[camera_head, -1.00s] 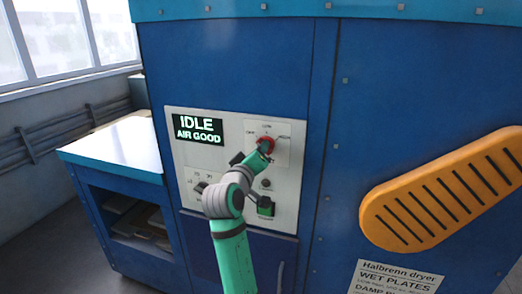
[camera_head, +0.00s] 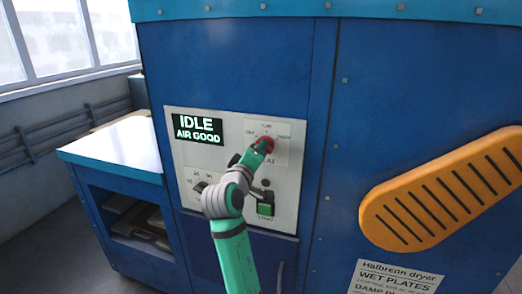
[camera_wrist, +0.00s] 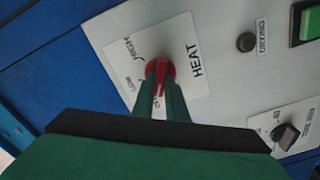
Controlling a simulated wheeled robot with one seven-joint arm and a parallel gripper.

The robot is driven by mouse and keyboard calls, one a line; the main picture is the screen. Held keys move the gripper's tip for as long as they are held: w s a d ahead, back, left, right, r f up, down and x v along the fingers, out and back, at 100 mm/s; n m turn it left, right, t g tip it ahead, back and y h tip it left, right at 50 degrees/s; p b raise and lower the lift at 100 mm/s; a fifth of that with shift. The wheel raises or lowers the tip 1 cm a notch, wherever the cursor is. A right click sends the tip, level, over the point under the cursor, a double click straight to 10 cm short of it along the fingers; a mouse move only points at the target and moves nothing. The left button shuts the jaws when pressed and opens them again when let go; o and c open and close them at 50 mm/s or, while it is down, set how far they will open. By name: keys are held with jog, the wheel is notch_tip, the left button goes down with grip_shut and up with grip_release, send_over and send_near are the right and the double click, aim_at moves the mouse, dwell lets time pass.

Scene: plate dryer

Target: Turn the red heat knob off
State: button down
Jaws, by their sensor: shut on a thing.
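The red heat knob (camera_head: 265,142) sits on a white label plate at the upper right of the control panel. In the wrist view the knob (camera_wrist: 160,68) is beside the word HEAT, with HIGH and LOW printed around it and another label partly hidden by a finger. My gripper (camera_head: 262,147) reaches up to the knob from below. Its two green fingers (camera_wrist: 162,82) are shut on the knob, one on each side of its red ridge. The ridge runs down between the fingers, toward the partly hidden label.
The display (camera_head: 198,129) reads IDLE, AIR GOOD. A green button (camera_head: 265,209), a small dark button (camera_wrist: 246,42) and another dark knob (camera_wrist: 285,136) are on the same panel. A yellow slotted handle-like part (camera_head: 440,190) sticks out at the right.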

jog(key=c, duration=1.8)
grip_release()
jog(key=shift+o, duration=0.2)
jog(key=v, duration=1)
jog(key=shift+s+a, duration=0.15)
jog(key=shift+s, duration=0.2)
